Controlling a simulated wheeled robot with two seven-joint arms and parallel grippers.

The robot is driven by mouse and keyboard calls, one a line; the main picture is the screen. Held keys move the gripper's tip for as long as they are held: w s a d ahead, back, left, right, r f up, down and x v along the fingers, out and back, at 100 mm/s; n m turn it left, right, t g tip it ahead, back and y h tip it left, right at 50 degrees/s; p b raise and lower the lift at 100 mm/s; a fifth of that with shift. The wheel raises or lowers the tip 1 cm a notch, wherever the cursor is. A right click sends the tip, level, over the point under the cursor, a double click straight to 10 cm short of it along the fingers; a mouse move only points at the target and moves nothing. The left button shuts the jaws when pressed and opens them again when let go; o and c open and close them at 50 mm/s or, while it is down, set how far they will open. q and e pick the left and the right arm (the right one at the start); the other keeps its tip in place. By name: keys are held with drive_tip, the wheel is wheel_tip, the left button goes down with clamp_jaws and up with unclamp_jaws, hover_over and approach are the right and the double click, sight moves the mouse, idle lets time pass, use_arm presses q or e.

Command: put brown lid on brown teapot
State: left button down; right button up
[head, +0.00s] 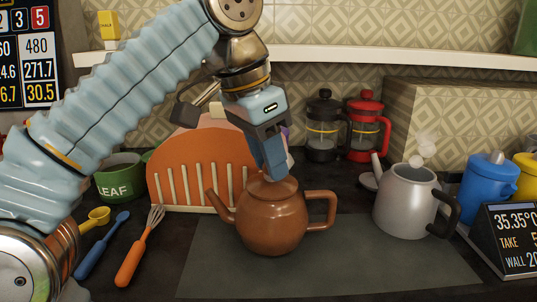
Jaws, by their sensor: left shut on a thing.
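The brown teapot (271,225) stands upright on a dark grey mat, its spout to the left and its handle to the right. The brown lid (266,187) is at the top of the teapot, over its opening. I cannot tell whether it is fully seated. My left gripper (275,168) comes down from above and is shut on the lid's knob, which its fingers hide. My right gripper is not in view.
A steaming grey pot (405,202) stands to the right, with blue (489,187) and yellow pots beyond. Black (322,130) and red (366,128) presses stand behind. The mat's front (330,275) is clear.

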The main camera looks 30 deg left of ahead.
sight(260, 187)
use_arm(q)
drive_tip(key=shift+f, duration=0.15)
drive_tip(key=c, duration=0.8)
unclamp_jaws()
drive_tip(key=p+v, duration=0.5)
